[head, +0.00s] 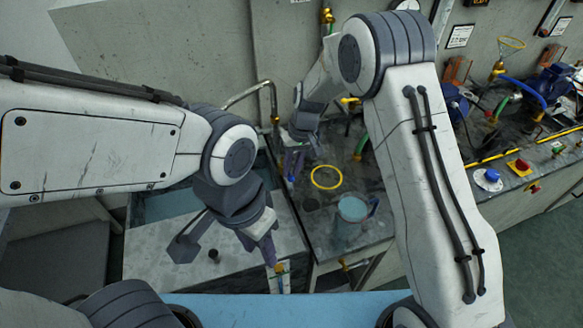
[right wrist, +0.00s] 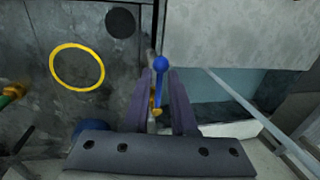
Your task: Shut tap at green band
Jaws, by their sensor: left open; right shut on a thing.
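My right gripper (head: 291,168) is shut on a blue lever (right wrist: 161,82) with a round ball end. In the right wrist view the lever stands between the two purple-grey fingers (right wrist: 166,100), with a small brass part (right wrist: 155,106) below it. In the head view the lever is mostly hidden by the gripper. A green band (head: 361,146) shows on a pipe to the right of the right gripper. Green also shows at the left edge of the right wrist view (right wrist: 8,97). My left gripper (head: 269,252) is open, low over the bench front, above a small orange-yellow fitting (head: 281,267).
A bent metal pipe (head: 250,92) rises behind a sink (head: 170,203). Pumps with blue hoses (head: 525,92), a red knob (head: 521,165) and a blue knob (head: 492,175) stand at right.

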